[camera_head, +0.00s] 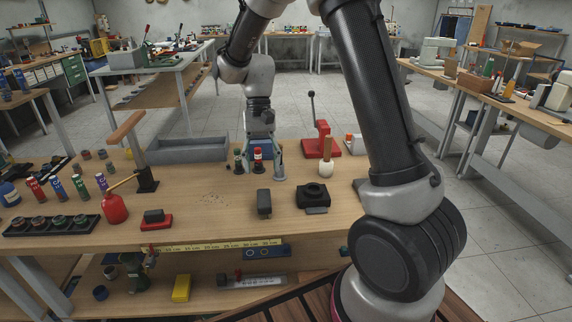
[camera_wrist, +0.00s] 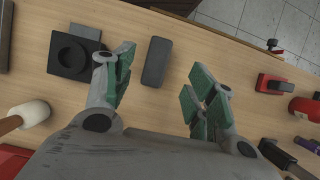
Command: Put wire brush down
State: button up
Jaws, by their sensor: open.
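My gripper (camera_head: 260,178) is open and empty over the middle of the workbench (camera_head: 215,225). It also shows in the wrist view (camera_wrist: 155,98), its green-padded fingers spread well apart. A dark grey oblong block (camera_head: 264,203) lies on the bench on the near side of the gripper. In the wrist view the block (camera_wrist: 156,62) lies beyond the fingertips, touched by neither finger. I cannot tell whether this block is the wire brush, and no bristles show anywhere.
A black square fixture (camera_head: 313,195) and a pale-headed mallet (camera_head: 326,160) stand to the right. A red press (camera_head: 320,142) and a grey tray (camera_head: 187,150) are at the back. A red oil can (camera_head: 114,208) and a red-and-black block (camera_head: 156,219) are left. Bare wood lies left of the grey block.

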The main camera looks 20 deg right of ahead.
jog(key=s+d+r+n+t, duration=0.1)
jog(key=s+d+r+t, duration=0.1)
jog(key=s+d+r, duration=0.3)
jog(key=s+d+r+n+t, duration=0.1)
jog(key=s+d+r+t, duration=0.2)
jog(key=r, duration=0.4)
jog(key=s+d+r+t, duration=0.1)
jog(key=s+d+t, duration=0.1)
jog(key=s, duration=0.4)
jog(key=s+d+r+n+t+h, duration=0.1)
jog(key=s+d+r, duration=0.1)
jog(key=s+d, duration=0.2)
jog(key=s, duration=0.3)
jog(key=shift+n+t, duration=0.3)
jog(key=shift+t, duration=0.1)
jog(key=shift+o, duration=0.4)
jog(key=shift+d, duration=0.1)
